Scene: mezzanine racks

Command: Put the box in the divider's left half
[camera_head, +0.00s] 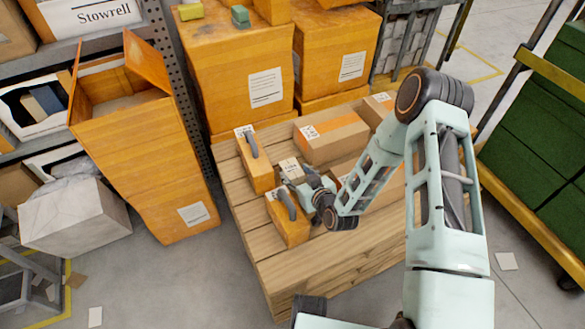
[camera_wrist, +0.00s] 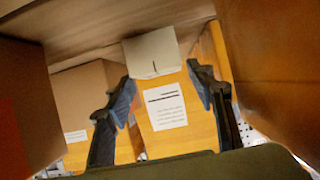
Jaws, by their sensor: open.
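My gripper (camera_head: 297,186) is low over the wooden pallet deck (camera_head: 292,270), among several boxes. In the wrist view my open gripper (camera_wrist: 160,78) has a finger on either side of an orange surface with a white label (camera_wrist: 166,107). A small pale box (camera_wrist: 151,52) shows just beyond the fingertips. I cannot tell whether the fingers touch anything. In the head view a small labelled box (camera_head: 290,168) lies by the fingers, between two orange boxes with dark handle-like parts, one farther (camera_head: 256,165) and one nearer (camera_head: 290,228). I cannot clearly make out a divider or its halves.
A tall open orange container (camera_head: 147,150) stands left of the pallet. Large orange boxes (camera_head: 232,65) stand behind it. A cardboard carton (camera_head: 330,136) lies close beyond my gripper. A cart with green bins (camera_head: 540,130) is at the right.

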